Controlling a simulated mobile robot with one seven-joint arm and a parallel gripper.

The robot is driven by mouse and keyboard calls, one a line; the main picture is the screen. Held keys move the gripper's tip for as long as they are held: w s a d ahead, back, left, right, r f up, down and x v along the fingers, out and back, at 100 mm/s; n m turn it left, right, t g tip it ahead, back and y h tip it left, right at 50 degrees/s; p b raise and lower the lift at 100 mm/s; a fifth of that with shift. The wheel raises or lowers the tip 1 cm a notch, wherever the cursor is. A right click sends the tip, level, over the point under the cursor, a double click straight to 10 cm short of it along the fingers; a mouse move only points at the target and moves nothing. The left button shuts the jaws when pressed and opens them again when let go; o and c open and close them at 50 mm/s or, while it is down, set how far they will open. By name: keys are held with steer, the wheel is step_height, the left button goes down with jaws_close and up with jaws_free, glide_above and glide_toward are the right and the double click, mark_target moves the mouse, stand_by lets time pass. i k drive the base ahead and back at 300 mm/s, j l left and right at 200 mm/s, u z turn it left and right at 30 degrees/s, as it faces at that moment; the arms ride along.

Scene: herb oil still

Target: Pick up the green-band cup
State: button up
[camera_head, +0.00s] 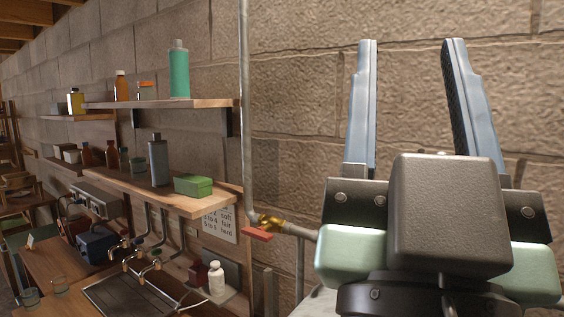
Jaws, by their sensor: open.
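My gripper (410,48) is large in the right half of the head view. Its two blue-grey fingers point up and stand wide apart, with nothing between them but the block wall behind.
A steel sink tray (128,298) with several taps lies right of the cups. A wooden shelf (205,203) above it holds bottles and a green box (193,185). A vertical pipe (245,110) with a red-handled valve (257,234) stands between shelves and gripper.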

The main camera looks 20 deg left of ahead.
mark_target(139, 167)
steer(key=i+j, duration=0.15)
steer(key=j, duration=0.4)
steer(key=i+j, duration=0.1)
steer(key=j, duration=0.4)
steer(key=i+j, duration=0.15)
steer(key=j, duration=0.4)
steer(key=i+j, duration=0.1)
steer(key=j, duration=0.4)
steer(key=i+j, duration=0.15)
steer(key=j, duration=0.4)
steer(key=i+j, duration=0.1)
steer(key=j, duration=0.4)
steer(key=i+j, duration=0.15)
steer(key=j, duration=0.4)
steer(key=i+j+z, duration=0.1)
steer(key=j, duration=0.45)
steer(key=i+j, duration=0.55)
steer(key=j, duration=0.2)
